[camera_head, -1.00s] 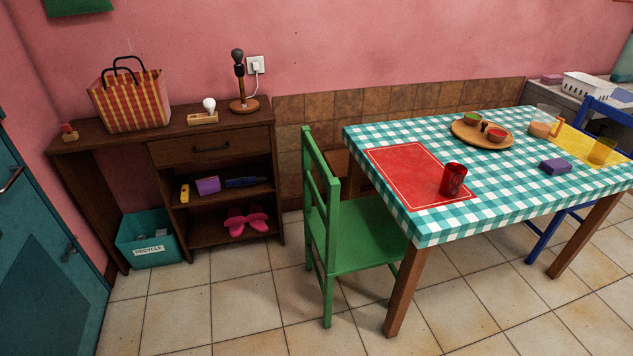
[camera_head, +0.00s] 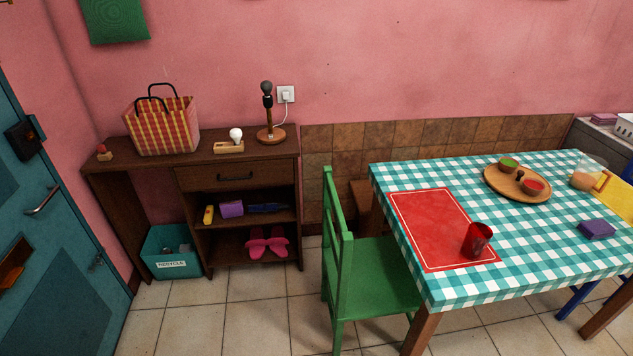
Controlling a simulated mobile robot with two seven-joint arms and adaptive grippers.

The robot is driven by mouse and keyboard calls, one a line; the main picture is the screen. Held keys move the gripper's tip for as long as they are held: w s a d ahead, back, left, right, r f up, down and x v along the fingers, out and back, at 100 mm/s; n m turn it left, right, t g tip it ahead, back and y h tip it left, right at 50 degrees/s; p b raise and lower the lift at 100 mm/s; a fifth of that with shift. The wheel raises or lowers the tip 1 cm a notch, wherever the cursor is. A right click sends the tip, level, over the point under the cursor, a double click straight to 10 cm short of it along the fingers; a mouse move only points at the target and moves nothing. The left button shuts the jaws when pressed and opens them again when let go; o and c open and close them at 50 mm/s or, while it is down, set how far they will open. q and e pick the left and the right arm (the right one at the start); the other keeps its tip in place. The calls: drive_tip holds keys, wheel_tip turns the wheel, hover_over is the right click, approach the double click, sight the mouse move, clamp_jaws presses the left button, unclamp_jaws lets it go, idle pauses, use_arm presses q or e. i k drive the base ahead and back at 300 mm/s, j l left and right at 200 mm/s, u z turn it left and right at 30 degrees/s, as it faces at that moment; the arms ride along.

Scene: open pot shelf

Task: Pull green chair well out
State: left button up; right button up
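The green chair (camera_head: 375,278) stands upright at the left end of the dining table. Its backrest (camera_head: 337,240) faces left, towards the wooden desk. The front part of its seat is tucked under the table edge, and its lower legs run out of the bottom of the picture. The table (camera_head: 530,256) has a teal and white checked cloth. Neither of my grippers shows in the head view.
A wooden desk (camera_head: 237,158) stands against the pink wall, with a teal recycle bin (camera_head: 172,263) under its left side. A teal door (camera_head: 50,240) is at far left. The tiled floor (camera_head: 240,318) left of the chair is clear. A red cup (camera_head: 477,240) stands near the table's front edge.

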sight(371, 278)
drive_tip(key=i+j+u, duration=0.15)
drive_tip(key=i+u, duration=1.3)
drive_tip(key=i, duration=0.15)
drive_tip(key=i+u, duration=0.35)
drive_tip(key=i, duration=0.2)
drive_tip(key=i+z, duration=0.1)
drive_tip(key=z, duration=0.3)
drive_tip(key=i+z, duration=0.1)
drive_tip(key=z, duration=0.3)
drive_tip(key=j+z, duration=0.15)
drive_tip(key=z, duration=0.2)
drive_tip(key=i, duration=0.05)
